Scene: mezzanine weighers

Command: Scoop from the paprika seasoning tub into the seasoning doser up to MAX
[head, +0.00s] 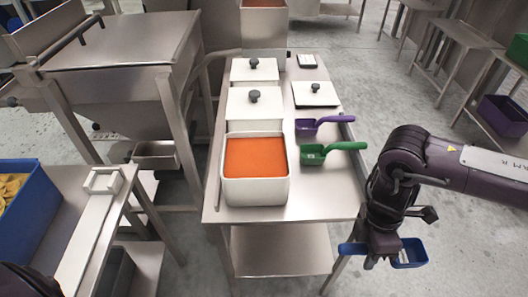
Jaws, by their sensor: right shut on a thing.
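An open white tub (256,190) filled with orange-red powder stands at the near end of the steel table; I read no label on it. My right gripper (384,256) is shut on a blue scoop (410,254), off the table's right side and apart from the tub. The gripper hides the scoop's middle, and I cannot tell whether the bowl holds powder. A steel container (263,30) with orange-red contents stands at the back; I cannot tell whether it is the doser, and no MAX mark is readable. My left gripper is not in view.
Two white lidded tubs (238,108) stand behind the open one. A green scoop (316,155), a purple scoop (308,124) and a white lid (316,94) lie right of them. A steel machine (120,85) and a blue crate (35,205) are at left. The table's front right is clear.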

